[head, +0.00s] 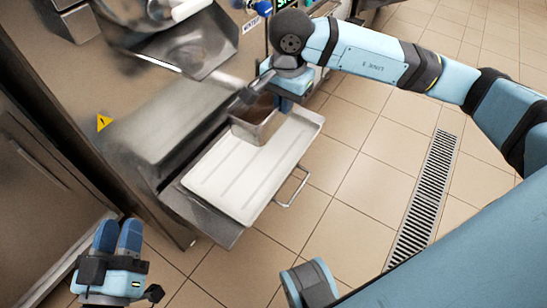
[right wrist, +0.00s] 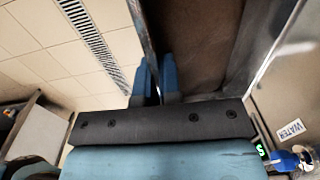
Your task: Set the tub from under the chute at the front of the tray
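The steel tub (head: 256,128), with brown contents, is over the upper end of the white tray (head: 237,183) in the head view. I cannot tell whether it touches the tray. The steel chute (head: 205,50) is up and left of it. My right gripper (head: 283,104) is at the tub's upper right rim. In the right wrist view its blue fingers (right wrist: 155,80) are on both sides of the tub wall, shut on it, with the brown contents (right wrist: 197,40) beside them. My left gripper (head: 118,238) is empty at the lower left, its fingers together.
The white tray has bare room below the tub, toward the lower left. A wire handle (head: 293,188) sticks out at its right side. The steel freezer body (head: 105,75) stands to the left. The tiled floor has a drain grate (head: 425,195) on the right.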

